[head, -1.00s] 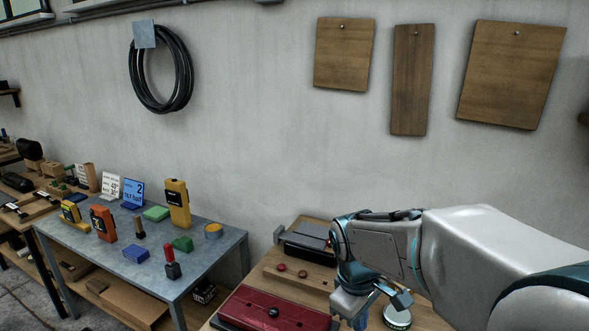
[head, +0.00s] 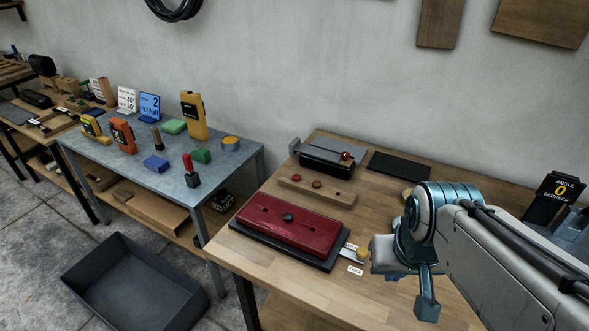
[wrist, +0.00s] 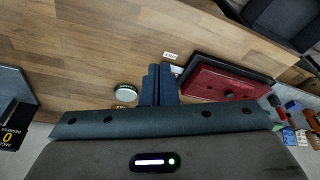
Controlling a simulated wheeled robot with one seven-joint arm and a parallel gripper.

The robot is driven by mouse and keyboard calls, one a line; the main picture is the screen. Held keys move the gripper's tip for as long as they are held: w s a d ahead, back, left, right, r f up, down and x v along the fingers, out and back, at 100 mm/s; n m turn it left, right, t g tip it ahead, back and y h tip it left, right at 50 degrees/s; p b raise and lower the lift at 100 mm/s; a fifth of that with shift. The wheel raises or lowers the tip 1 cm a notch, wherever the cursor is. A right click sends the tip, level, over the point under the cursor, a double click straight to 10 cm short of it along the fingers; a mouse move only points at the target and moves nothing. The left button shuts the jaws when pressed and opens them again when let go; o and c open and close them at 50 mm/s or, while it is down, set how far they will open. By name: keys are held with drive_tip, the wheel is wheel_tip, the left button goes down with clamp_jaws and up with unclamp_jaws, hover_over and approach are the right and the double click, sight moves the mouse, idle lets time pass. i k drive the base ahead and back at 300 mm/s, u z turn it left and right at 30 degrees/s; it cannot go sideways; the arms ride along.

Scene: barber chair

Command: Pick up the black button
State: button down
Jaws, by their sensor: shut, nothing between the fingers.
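The black button (head: 288,217) is a small dark round piece on top of the red padded block (head: 262,226), which lies on a dark base on the wooden workbench. In the wrist view the black button (wrist: 229,94) shows as a small dark spot on the red block (wrist: 205,84). My gripper (head: 427,308) is to the right of the red block, over the bench, apart from the button. In the wrist view its fingers (wrist: 158,72) are together with nothing between them.
A wooden strip with red round pieces (head: 317,192) and a black box (head: 327,160) stand behind the red block. A black mat (head: 399,167) lies at the bench's back. A dark open bin (head: 135,285) is on the floor. A grey table (head: 160,190) stands left.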

sight(288, 217)
drive_tip(key=u, duration=0.05)
drive_tip(key=k, duration=0.5)
drive_tip(key=u, duration=2.25)
drive_tip(key=i, duration=1.65)
drive_tip(key=z, duration=3.25)
drive_tip(key=i, duration=0.5)
drive_tip(key=u, duration=0.1)
